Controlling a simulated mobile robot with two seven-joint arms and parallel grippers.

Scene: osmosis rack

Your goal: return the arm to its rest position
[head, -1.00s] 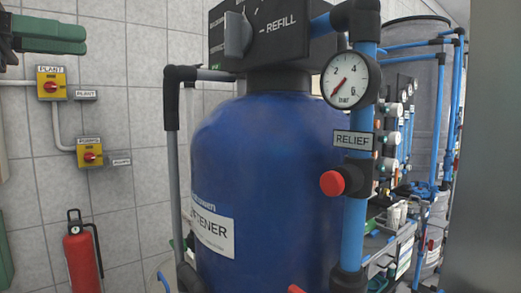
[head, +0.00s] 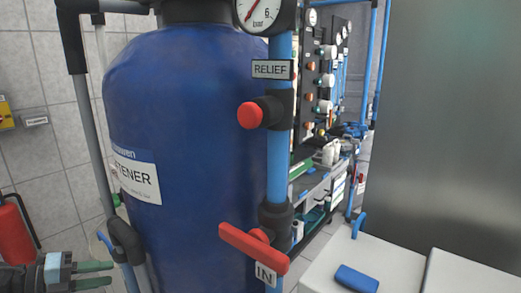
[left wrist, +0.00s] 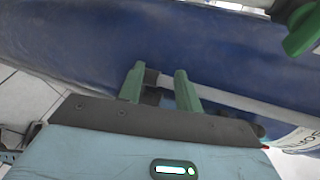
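My left gripper (head: 110,274) is at the lower left of the head view, with its two green fingers apart and pointing right. It is near the grey pipe (head: 92,140) and the blue softener tank (head: 190,110). In the left wrist view the same gripper (left wrist: 160,78) shows its green fingers spread, with a dark fitting and pale pipe behind the gap. I see nothing held between the fingers. The tank wall (left wrist: 70,45) fills much of that view beyond them. My right gripper is in neither view.
A blue pipe (head: 278,165) in front of the tank carries a red relief knob (head: 249,115) and a red lever handle (head: 252,250). A red extinguisher (head: 14,232) hangs at the far left. A large grey panel (head: 455,130) stands at the right.

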